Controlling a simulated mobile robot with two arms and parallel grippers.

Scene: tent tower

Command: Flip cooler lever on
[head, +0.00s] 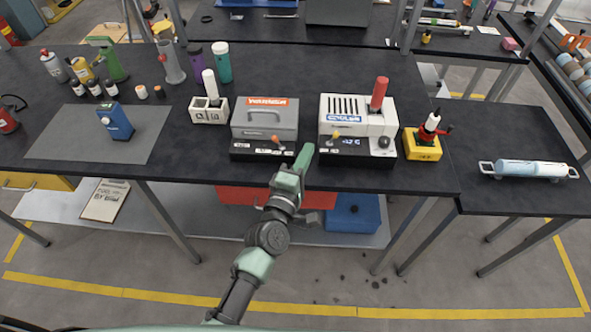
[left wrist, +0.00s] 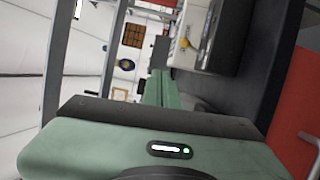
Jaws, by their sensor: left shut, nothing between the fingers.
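The cooler (head: 343,108) is a white unit with a blue label, on the dark workbench. Its black front panel (head: 367,147) carries a small yellow-orange lever (head: 336,134) and a lit display. My left gripper (head: 307,150) is shut and empty, in front of the bench edge side, just left of the cooler panel and apart from the lever. In the left wrist view the shut green fingers (left wrist: 162,85) point toward a white unit with a yellow-tipped lever (left wrist: 184,43). My right gripper is out of view.
A grey heater unit (head: 264,118) with an orange label and its own orange lever (head: 276,140) stands left of the cooler. A red tube (head: 378,93) stands in the cooler. A yellow block holder (head: 422,148) stands to the right.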

